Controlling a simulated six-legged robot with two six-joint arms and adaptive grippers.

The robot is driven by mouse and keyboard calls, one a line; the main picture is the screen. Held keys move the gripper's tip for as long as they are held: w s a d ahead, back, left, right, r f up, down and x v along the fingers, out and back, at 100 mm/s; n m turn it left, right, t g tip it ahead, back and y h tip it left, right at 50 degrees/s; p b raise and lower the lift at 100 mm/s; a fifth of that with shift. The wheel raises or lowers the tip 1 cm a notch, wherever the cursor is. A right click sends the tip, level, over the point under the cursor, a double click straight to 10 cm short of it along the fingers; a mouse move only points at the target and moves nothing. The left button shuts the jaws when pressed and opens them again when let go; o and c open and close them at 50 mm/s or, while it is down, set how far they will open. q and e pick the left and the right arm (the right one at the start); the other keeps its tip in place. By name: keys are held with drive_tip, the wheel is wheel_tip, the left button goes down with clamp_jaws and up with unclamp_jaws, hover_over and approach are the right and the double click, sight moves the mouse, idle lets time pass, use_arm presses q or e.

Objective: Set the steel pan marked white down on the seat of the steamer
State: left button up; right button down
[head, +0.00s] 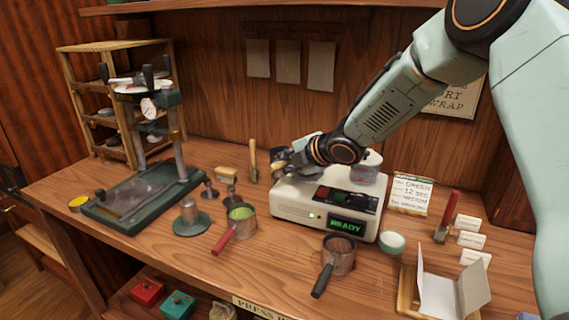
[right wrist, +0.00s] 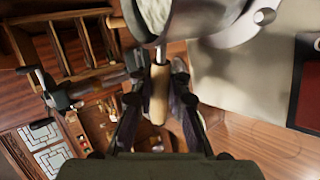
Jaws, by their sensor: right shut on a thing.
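The steel pan (right wrist: 188,22) shows large at the top of the right wrist view, with pale contents and a tan wooden handle (right wrist: 158,92). My right gripper (right wrist: 157,75) is shut on that handle. In the head view, my right gripper (head: 283,160) is over the left back of the cream steamer (head: 290,199), and the pan there is mostly hidden by the gripper. A round, pale-topped metal part (head: 367,174) stands at the steamer's back right, partly behind my wrist. I cannot tell whether the pan touches the steamer. My left gripper is out of view.
A press (head: 140,200) and wooden rack (head: 88,108) stand left.

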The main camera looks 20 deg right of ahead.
drive_tip(key=shift+d+r, duration=0.1)
drive_tip(key=shift+d, duration=0.05)
drive_tip(key=shift+f+b, duration=0.7)
drive_tip(key=shift+f, duration=0.25)
idle(0.5)
drive_tip(key=c, duration=1.2)
unclamp_jaws()
drive_tip(key=shift+s+f, duration=0.1)
drive_tip(key=shift+s+d+r, duration=0.1)
drive_tip(key=shift+s+r, duration=0.25)
drive_tip(key=shift+s, duration=0.05)
drive_tip(key=shift+v, duration=3.15)
